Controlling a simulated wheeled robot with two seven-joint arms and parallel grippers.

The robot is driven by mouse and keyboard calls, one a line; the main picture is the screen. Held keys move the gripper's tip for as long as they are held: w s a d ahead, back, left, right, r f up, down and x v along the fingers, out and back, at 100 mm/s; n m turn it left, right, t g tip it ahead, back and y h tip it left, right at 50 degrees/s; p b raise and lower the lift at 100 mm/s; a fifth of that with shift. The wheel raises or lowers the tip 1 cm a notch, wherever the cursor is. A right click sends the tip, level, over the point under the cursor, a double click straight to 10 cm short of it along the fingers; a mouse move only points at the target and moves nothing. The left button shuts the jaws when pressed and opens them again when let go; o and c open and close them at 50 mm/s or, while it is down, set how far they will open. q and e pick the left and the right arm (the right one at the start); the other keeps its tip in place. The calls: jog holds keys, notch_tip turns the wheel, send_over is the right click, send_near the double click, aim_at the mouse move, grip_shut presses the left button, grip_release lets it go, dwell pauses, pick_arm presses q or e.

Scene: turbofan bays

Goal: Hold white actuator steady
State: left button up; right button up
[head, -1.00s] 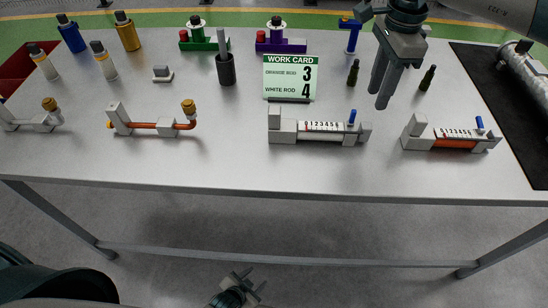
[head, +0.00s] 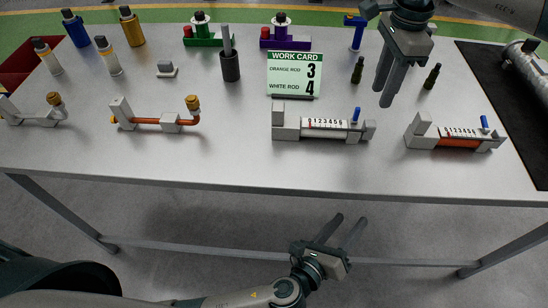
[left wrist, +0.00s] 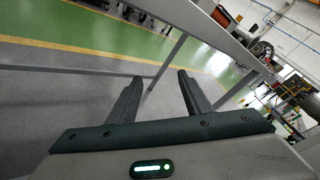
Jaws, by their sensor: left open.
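The white actuator (head: 324,126), a grey-ended unit with a white numbered scale and a blue lever, lies near the front middle of the table. My left gripper (head: 351,218) is open and empty, in front of and below the table edge, apart from the actuator. In the left wrist view its two fingers (left wrist: 158,85) are spread with nothing between them; the actuator does not show there. My right gripper (head: 382,97) points down above the table, behind and right of the actuator. Its fingers look apart and empty.
A similar orange-rod actuator (head: 455,137) lies to the right. A work card (head: 294,74) stands behind the white actuator, reading orange rod 3, white rod 4. An orange pipe fitting (head: 155,120) lies to the left. Small dark bottles (head: 432,76) stand near the right gripper.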

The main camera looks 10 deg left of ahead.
pick_arm(q)
jog(key=s+a+r+m+t, duration=0.1)
jog(key=s+r+m+t, duration=0.1)
jog(key=r, duration=0.5)
jog(key=s+a+r+m+t, duration=0.1)
jog(key=a+r+m+t, duration=0.15)
jog(key=r, duration=0.45)
jog(key=n+y, duration=0.4)
jog(key=y, duration=0.6)
send_near(285, 127)
jog(key=s+r, duration=0.1)
jog(key=s+a+r, duration=0.1)
jog(key=r, duration=0.1)
jog(key=shift+a+g, duration=0.15)
jog(key=shift+g, duration=0.2)
jog(key=shift+w, duration=0.1)
jog(key=w+a, duration=0.1)
jog(key=w, duration=0.4)
jog(key=w+a, duration=0.1)
jog(key=w, duration=0.5)
jog(key=w+a, duration=0.1)
jog(key=w, duration=0.5)
jog(key=shift+c, duration=0.3)
